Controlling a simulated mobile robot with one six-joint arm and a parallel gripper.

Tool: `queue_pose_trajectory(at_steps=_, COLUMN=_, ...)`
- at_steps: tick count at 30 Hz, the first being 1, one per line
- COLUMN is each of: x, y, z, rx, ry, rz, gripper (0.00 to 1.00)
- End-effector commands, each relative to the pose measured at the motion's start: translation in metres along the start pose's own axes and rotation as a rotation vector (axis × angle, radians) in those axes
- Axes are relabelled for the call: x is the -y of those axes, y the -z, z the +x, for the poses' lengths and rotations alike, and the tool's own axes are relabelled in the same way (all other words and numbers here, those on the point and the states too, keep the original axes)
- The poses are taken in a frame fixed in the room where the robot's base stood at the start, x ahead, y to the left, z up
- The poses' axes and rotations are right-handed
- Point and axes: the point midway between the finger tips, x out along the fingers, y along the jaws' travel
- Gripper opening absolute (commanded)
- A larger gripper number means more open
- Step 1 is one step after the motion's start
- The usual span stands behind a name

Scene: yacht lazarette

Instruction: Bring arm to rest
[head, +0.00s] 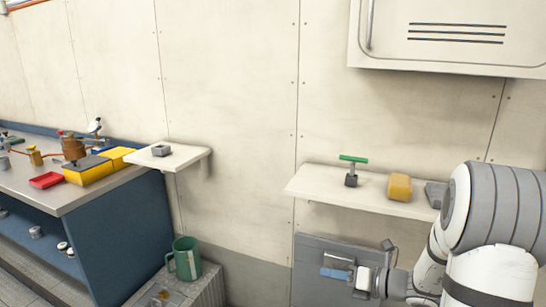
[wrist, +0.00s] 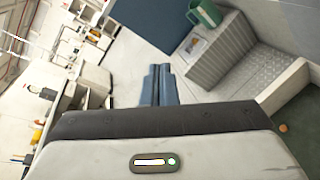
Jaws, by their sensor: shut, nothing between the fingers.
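My gripper (head: 326,272) is at the lower right of the head view, in front of a grey panel and below the right wall shelf. Its blue fingers also show in the wrist view (wrist: 158,70), side by side and shut with nothing between them. My white and grey arm reaches in from the right edge of the head view and hides part of the shelf's right end and the wall behind it.
The right shelf (head: 310,183) holds a green-handled tool (head: 353,160), a yellow block (head: 399,187) and a grey item (head: 436,194). A small shelf (head: 185,160) and a workbench (head: 75,204) stand left. A green mug (head: 185,258) sits on a ribbed box (head: 205,291).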

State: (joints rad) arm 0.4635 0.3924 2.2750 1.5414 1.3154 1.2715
Motion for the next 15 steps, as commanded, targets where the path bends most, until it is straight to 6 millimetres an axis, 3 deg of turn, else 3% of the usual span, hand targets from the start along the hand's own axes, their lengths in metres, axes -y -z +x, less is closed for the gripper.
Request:
queue_pose_trajectory(at_steps=1, x=-0.042, y=-0.003, z=0.001, rx=-0.107, ry=-0.024, rz=-0.159, gripper=0.00)
queue_pose_trajectory(at_steps=6, x=-0.127, y=0.025, z=-0.011, rx=-0.453, ry=-0.132, rz=-0.713, gripper=0.00)
queue_pose_trajectory(at_steps=10, x=-0.173, y=0.041, z=-0.037, rx=-0.700, ry=-0.253, rz=-1.150, gripper=0.00)
queue_pose_trajectory(at_steps=15, x=-0.214, y=0.044, z=-0.082, rx=-1.007, ry=-0.460, rz=-1.720, gripper=0.00)
